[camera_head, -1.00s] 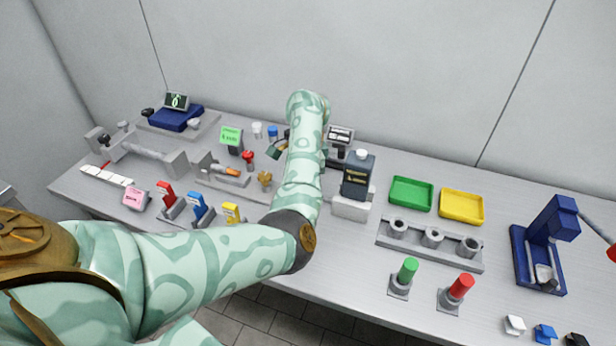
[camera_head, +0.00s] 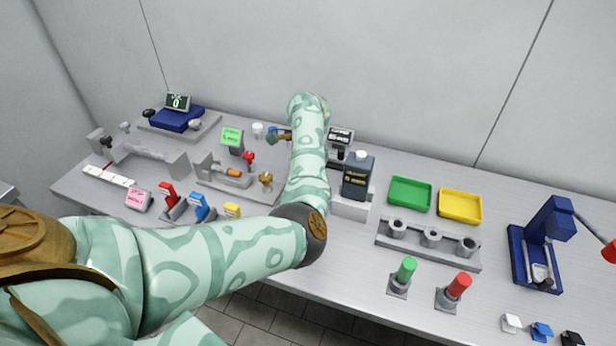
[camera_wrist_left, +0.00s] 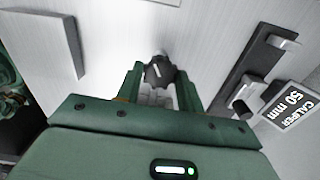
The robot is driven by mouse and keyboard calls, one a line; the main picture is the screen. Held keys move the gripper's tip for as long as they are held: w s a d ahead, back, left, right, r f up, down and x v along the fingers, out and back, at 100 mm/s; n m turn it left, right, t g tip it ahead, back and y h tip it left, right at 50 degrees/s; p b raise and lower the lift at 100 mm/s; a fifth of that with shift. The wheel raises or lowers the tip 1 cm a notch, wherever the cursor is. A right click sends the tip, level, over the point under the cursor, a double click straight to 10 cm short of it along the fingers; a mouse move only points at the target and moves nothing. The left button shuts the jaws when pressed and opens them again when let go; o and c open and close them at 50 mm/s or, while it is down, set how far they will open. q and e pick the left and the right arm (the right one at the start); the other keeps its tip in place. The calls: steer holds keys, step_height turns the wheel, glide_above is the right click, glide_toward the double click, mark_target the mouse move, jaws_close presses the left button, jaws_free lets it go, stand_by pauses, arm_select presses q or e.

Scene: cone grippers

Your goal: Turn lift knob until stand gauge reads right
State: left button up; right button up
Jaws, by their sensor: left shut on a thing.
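A dark round knob (camera_wrist_left: 158,68) with a white pointer line stands between the fingertips of my left gripper (camera_wrist_left: 160,82) in the left wrist view. The gripper's green fingers flank the knob, and I take it to be shut on it. In the head view, my patterned forearm hides the knob and most of the gripper; a small green and gold part shows left of the forearm. A tilted display (camera_wrist_left: 293,106) in the left wrist view reads CALIPER 50 mm. A dark display (camera_head: 340,136) stands right of my arm in the head view; its text is too small to read.
A dark box on a white base (camera_head: 358,178) stands close to the right of my forearm. A green tray (camera_head: 410,208) and a yellow tray (camera_head: 460,221) lie farther right. A green-screened sign (camera_head: 232,137) and a brass piece (camera_head: 266,180) stand left of my arm.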

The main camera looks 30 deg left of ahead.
stand_by(0.5)
arm_select(q)
steer(key=o, duration=1)
steer(key=shift+r, duration=0.1)
step_height(320, 180, up, 16)
steer(key=p, duration=0.5)
steer(key=shift+r, duration=0.1)
